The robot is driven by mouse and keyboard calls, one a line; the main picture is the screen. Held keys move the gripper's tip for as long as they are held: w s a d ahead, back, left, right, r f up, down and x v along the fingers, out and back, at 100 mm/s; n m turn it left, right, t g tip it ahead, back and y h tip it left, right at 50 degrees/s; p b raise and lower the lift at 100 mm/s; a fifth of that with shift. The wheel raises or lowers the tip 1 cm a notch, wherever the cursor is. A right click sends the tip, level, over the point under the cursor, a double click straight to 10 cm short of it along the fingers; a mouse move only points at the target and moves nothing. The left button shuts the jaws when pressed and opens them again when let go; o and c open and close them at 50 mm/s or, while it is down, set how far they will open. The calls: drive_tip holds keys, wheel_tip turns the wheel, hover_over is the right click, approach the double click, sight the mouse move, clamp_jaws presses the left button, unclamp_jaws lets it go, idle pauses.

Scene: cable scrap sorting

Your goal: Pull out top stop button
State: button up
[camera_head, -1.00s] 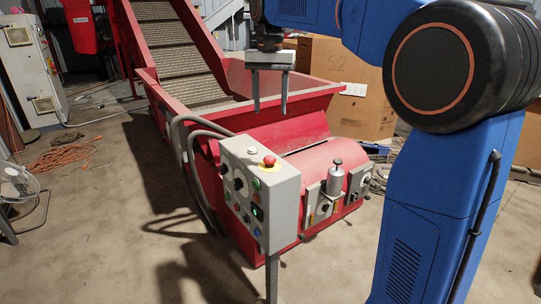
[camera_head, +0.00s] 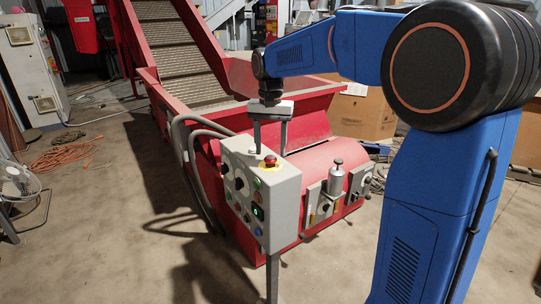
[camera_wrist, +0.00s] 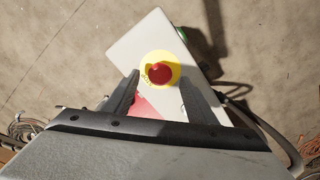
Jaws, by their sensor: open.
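The top stop button is a red mushroom knob (camera_head: 270,160) on a yellow round plate, on top of the grey control box (camera_head: 246,200). In the wrist view the red button (camera_wrist: 159,74) and its yellow plate sit just beyond my fingertips, near the middle between them. My gripper (camera_head: 269,151) points down over the box, open and empty, with its fingers above and around the button's sides; it also shows in the wrist view (camera_wrist: 158,80). I cannot tell exactly how high the fingertips are above the button.
The box's front face carries several coloured buttons and knobs. A red conveyor (camera_head: 185,50) rises behind. A grey cylinder (camera_head: 336,178) stands on the red housing to the right. Grey hoses (camera_head: 181,150) run left of the box. Open concrete floor (camera_head: 120,230) lies at the left.

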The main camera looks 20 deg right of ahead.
sight(271, 157)
drive_tip(key=shift+f, duration=1.55)
clamp_jaws()
drive_tip(key=shift+r, duration=0.85)
unclamp_jaws()
drive_tip(key=shift+r, duration=0.1)
wheel_tip(271, 157, up, 17)
